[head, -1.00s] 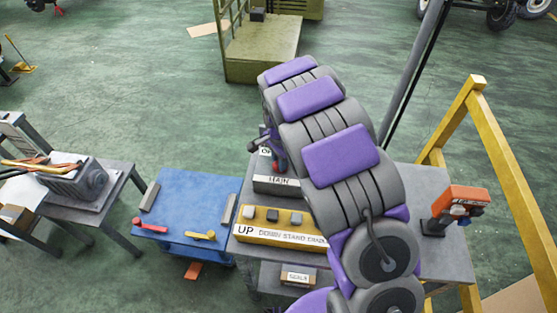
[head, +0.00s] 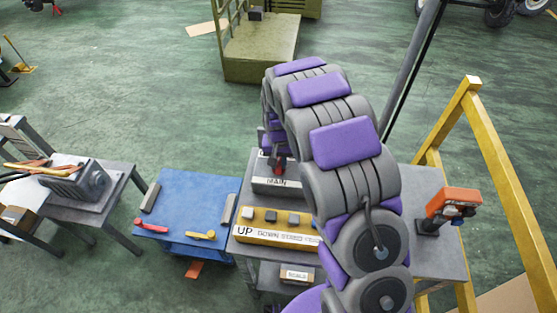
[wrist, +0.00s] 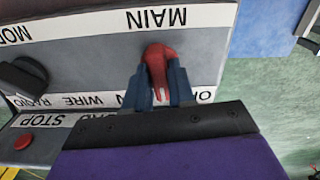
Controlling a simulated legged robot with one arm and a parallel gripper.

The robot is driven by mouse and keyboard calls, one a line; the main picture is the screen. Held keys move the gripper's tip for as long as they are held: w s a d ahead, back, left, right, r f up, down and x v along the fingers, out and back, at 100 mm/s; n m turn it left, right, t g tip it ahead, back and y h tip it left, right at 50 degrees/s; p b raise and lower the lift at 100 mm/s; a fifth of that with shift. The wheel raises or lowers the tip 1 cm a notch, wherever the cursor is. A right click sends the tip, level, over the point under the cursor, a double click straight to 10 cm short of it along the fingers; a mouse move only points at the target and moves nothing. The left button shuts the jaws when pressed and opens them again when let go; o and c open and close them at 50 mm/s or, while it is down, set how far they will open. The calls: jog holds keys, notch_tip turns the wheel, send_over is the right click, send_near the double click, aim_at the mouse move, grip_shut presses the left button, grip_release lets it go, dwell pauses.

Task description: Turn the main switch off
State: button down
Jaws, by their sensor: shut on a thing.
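The red main switch (wrist: 158,58) sits on a grey panel (wrist: 75,48) with a white MAIN label, upside down in the wrist view. My gripper (wrist: 160,88) is shut on the red switch handle, with one blue-grey finger on each side of it. The lettering beside the handle is partly covered by the fingers, so the switch's position is hard to read. In the head view the MAIN box (head: 276,184) stands on the grey table, and a bit of red switch (head: 279,169) shows below my wrist. My arm hides much of the box's right side.
A yellow button box (head: 262,237) stands in front of the MAIN box. In the wrist view a black knob (wrist: 22,76) and a red STOP button (wrist: 23,141) are at left. A blue cart (head: 185,205) is left of the table; an orange device (head: 453,200) stands on the right.

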jog(key=n, duration=0.4)
jog(key=shift+p, duration=0.4)
jog(key=shift+n, duration=1.7)
jog(key=shift+p, duration=0.3)
jog(key=c, duration=1)
grip_release()
jog(key=shift+w+a+f, duration=0.1)
jog(key=shift+f, duration=0.05)
jog(key=shift+c, duration=0.2)
notch_tip(320, 180, up, 17)
jog(key=shift+p, duration=0.45)
